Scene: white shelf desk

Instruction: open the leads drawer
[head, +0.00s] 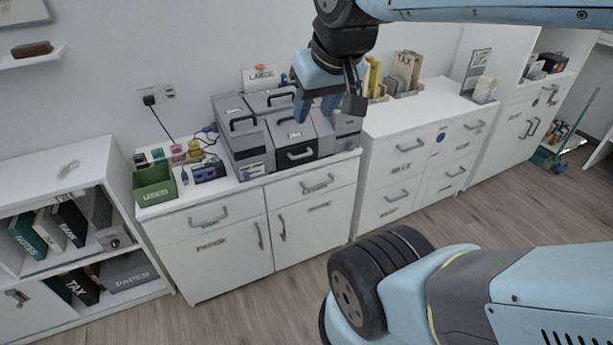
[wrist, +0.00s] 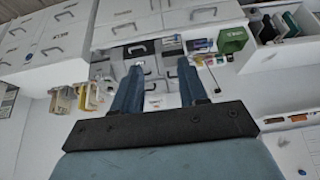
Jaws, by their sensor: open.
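I cannot read a label saying leads on any drawer. The left cabinet has two upper drawers with bar handles, a left one (head: 207,221) and a right one (head: 310,187), both shut. The right cabinet has several shut drawers, including one marked BILLS (head: 400,165). My gripper (head: 316,118) is open and empty, with blue fingers pointing down, in the air above the grey organizer boxes on the left cabinet. In the wrist view my gripper (wrist: 157,68) also shows open, with drawer fronts and handles seen upside down beyond it. It touches no handle.
Holders with TAX folders (head: 407,68) stand on the right cabinet. A shelf with binders (head: 70,222) is at left. The floor (head: 255,310) before the cabinets is clear.

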